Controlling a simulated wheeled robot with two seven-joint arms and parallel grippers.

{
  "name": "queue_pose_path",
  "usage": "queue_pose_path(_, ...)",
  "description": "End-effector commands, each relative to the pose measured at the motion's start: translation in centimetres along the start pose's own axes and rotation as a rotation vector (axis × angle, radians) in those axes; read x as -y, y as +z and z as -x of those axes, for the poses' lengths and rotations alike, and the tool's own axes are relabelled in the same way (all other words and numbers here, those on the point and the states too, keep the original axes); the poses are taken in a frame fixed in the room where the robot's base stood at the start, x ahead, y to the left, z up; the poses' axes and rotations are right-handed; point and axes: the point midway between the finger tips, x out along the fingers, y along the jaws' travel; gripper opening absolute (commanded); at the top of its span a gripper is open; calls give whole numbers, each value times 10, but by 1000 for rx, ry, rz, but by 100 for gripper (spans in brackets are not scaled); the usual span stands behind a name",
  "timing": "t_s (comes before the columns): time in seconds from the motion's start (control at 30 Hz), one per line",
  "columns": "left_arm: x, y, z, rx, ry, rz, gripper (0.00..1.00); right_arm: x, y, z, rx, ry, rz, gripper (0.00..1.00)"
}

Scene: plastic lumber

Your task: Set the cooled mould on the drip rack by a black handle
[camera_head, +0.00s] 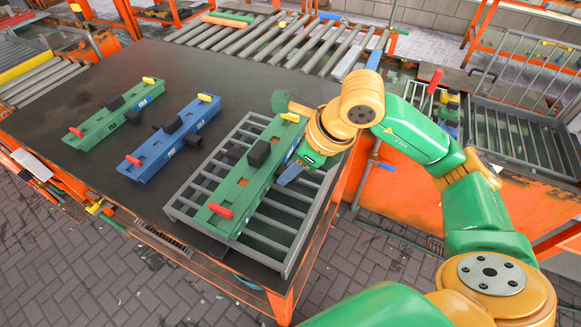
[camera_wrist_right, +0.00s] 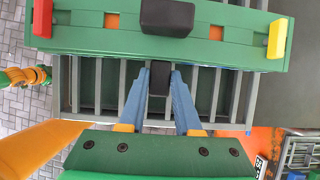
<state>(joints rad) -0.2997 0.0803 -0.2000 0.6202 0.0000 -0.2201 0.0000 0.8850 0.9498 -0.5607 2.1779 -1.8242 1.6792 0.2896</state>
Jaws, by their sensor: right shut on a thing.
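A long green mould (camera_head: 231,195) with a red knob at its near end and a yellow knob at its far end lies over the grey drip rack (camera_head: 188,203). Whether it touches the bars is unclear. My right gripper (camera_head: 284,172) is at its right side. In the right wrist view, the blue fingers (camera_wrist_right: 160,88) are shut on a black side handle (camera_wrist_right: 161,74) of the green mould (camera_wrist_right: 100,47). A second black block sits on the mould.
Another green mould (camera_head: 115,118) and a blue mould (camera_head: 168,143) lie on the dark table (camera_head: 110,70) to the left. A roller conveyor (camera_head: 270,40) runs behind. The rack sits near the table's right edge. An orange bench (camera_head: 400,205) stands further right.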

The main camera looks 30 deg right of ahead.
Motion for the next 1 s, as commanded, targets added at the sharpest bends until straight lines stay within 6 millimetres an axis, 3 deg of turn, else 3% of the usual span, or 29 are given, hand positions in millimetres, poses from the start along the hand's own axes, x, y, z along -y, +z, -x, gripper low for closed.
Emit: queue_pose_path(1.0,0,1,-7,0,1,0,0,0,-1,-4,5,-1,0,0)
